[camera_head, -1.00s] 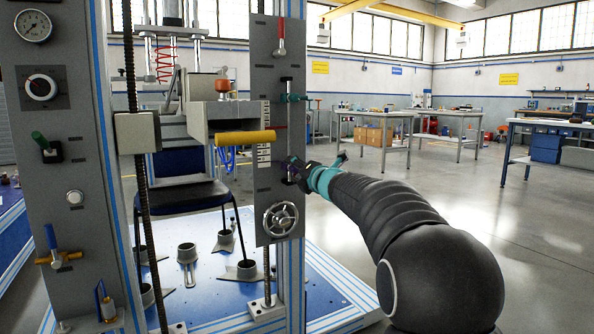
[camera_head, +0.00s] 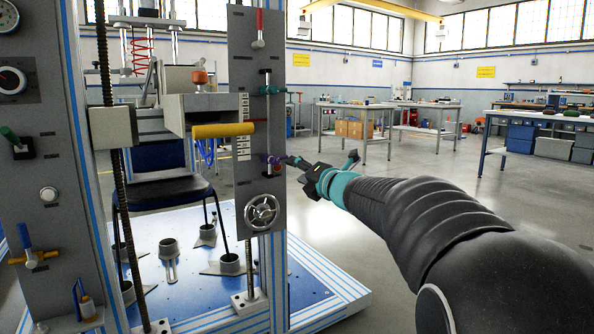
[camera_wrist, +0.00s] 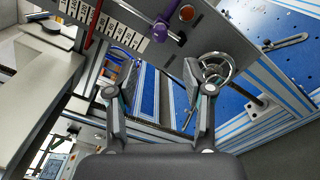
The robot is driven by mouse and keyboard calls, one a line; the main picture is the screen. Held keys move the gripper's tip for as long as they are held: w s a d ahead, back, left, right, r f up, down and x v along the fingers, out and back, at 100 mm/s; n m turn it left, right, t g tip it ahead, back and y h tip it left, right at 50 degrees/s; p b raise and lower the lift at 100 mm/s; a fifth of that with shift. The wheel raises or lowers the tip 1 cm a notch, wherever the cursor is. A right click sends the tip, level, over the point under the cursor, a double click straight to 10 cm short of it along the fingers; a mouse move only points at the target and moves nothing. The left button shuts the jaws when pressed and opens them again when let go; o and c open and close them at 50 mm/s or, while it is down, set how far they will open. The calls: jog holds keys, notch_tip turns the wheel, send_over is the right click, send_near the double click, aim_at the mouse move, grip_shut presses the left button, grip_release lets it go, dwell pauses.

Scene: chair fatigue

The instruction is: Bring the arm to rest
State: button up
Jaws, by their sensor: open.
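My arm (camera_head: 420,215) reaches in from the lower right in the head view. My gripper (camera_head: 300,170) is at its end, to the right of the grey control panel (camera_head: 241,110) of the chair test rig. In the wrist view my gripper (camera_wrist: 160,95) has its two fingers apart, with nothing between them. A purple handle (camera_wrist: 163,32) on the panel lies beyond the fingers, clear of them. A handwheel (camera_wrist: 211,70) shows behind the right finger. In the head view the gripper appears beside the purple handle (camera_head: 272,159); the exact gap is hard to tell.
The rig's blue base plate (camera_head: 180,290) stands at lower left, with a dark chair (camera_head: 165,190) on it. A yellow cylinder (camera_head: 222,130) juts from the rig. Workbenches (camera_head: 355,108) stand farther back. The grey floor (camera_head: 400,160) right of the rig is open.

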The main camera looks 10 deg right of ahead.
jog(key=d+f+m+g+h, duration=0.2)
jog(key=d+f+m+h, duration=0.55)
jog(key=m, duration=0.35)
jog(key=s+d+f+m+g+h+p, duration=0.25)
jog(key=s+f+m+g, duration=0.35)
jog(key=s+m, duration=0.45)
jog(key=s+a+f+m+g+y+p, duration=0.1)
jog(key=s+a+f+m+g+p, duration=0.15)
jog(key=s, duration=0.75)
jog(key=s+a+f+m+g+y+p, duration=0.1)
jog(key=s+a+f+m+g, duration=0.2)
jog(key=s, duration=0.7)
jog(key=s+a+r+m+t+y+p, duration=0.1)
jog(key=s+a+r+p, duration=0.3)
jog(key=s+a, duration=0.4)
jog(key=shift+s+a+r+m+t+y+p, duration=0.2)
jog(key=shift+s+r+m+t+y+p, duration=0.3)
jog(key=shift+s, duration=0.75)
